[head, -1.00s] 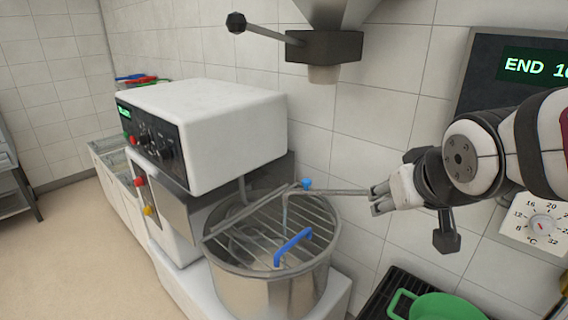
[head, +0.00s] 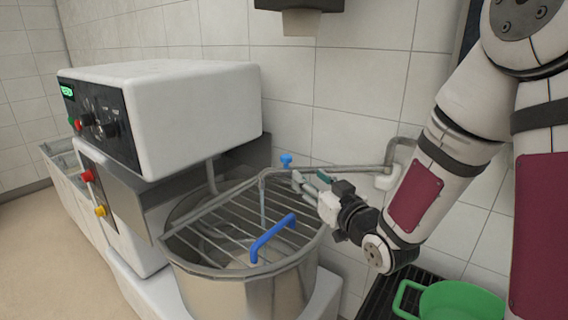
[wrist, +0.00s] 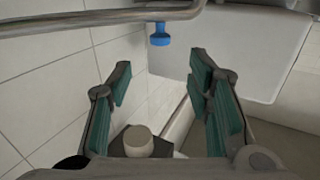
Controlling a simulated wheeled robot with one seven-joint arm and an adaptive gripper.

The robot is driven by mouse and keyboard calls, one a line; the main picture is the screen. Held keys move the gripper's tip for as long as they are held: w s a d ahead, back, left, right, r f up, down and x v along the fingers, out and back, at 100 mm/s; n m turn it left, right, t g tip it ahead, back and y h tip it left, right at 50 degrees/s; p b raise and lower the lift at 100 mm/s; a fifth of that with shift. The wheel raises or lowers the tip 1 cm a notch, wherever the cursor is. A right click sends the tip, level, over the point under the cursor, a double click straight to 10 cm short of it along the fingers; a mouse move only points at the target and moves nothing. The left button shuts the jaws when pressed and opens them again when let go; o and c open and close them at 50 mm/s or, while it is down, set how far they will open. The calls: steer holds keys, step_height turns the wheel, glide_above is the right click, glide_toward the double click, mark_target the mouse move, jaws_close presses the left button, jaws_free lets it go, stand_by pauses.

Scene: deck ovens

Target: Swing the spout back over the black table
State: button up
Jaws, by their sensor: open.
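The spout (head: 340,169) is a grey metal pipe running left from the wall, its bent end above the barred cover (head: 225,240) of the mixer bowl (head: 245,295). A thin pale line hangs below that end. A blue knob (head: 286,160) sits on the pipe. My gripper (head: 309,178) is open beside the spout, right of the knob; the head view does not show whether they touch. In the wrist view the spout (wrist: 100,18) crosses the top, with the blue knob (wrist: 160,34) beyond my open, empty fingers (wrist: 158,80). The black table (head: 376,292) is at lower right.
A green pot (head: 455,302) stands on the black table. A blue handle (head: 272,238) rises from the bowl cover. The white mixer head (head: 165,105) stands left of the bowl, and the tiled wall (head: 350,110) is close behind the spout.

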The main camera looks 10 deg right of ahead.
mark_target(289, 160)
steer(key=x, duration=1.3)
steer(key=shift+w+a, duration=0.1)
steer(key=shift+w, duration=0.15)
jaws_close()
